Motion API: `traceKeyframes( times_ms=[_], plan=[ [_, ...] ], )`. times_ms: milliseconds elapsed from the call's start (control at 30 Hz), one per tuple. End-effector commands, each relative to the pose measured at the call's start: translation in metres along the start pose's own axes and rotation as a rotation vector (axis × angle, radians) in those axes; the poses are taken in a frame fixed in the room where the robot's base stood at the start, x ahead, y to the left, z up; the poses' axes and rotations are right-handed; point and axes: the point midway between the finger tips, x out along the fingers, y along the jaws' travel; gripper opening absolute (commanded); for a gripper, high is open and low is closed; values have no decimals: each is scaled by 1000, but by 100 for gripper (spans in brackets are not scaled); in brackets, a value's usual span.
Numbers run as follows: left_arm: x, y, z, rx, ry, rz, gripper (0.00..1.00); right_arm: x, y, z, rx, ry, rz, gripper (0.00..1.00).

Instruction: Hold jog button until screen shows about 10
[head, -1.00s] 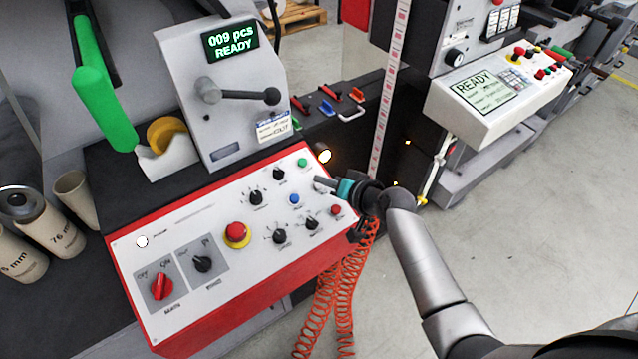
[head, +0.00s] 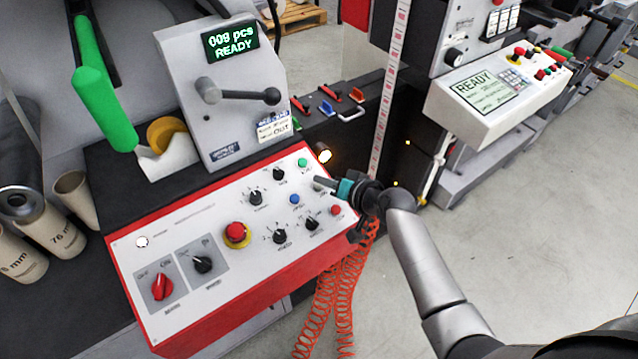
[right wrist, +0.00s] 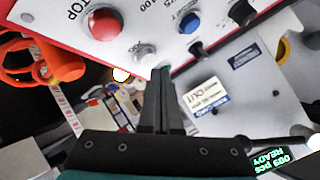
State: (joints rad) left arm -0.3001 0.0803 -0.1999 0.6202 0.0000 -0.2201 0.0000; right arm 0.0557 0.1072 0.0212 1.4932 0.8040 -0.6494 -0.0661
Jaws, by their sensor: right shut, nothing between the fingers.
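The machine's screen (head: 231,41) reads "009 pcs READY" in the head view; it also shows upside down in the right wrist view (right wrist: 270,161). My right gripper (head: 317,180) is shut and empty, its fingertips over the right part of the white control panel (head: 205,225). In the right wrist view, the fingertips (right wrist: 163,72) are beside a pale, silvery button (right wrist: 145,54). I cannot tell whether they touch it, and no jog label is readable. A green button (head: 302,162), a blue button (head: 295,199) and a red button (head: 336,210) are close by. My left gripper is out of view.
A red mushroom button (head: 236,233), black knobs and a red rotary switch (head: 161,286) share the panel. A black lever (head: 240,94) stands above it. Coiled orange hoses (head: 335,300) hang beside the panel. A second console (head: 495,95) stands at the right, beyond open floor.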

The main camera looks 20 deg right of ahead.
Motion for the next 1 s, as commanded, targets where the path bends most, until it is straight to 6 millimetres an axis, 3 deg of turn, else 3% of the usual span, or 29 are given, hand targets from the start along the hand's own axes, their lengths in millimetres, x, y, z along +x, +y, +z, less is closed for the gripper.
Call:
traceKeyframes(
  times_ms=[1000],
  plan=[
    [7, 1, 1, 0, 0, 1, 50, 6, 4, 4, 0, 0, 0, 0]
  ],
)
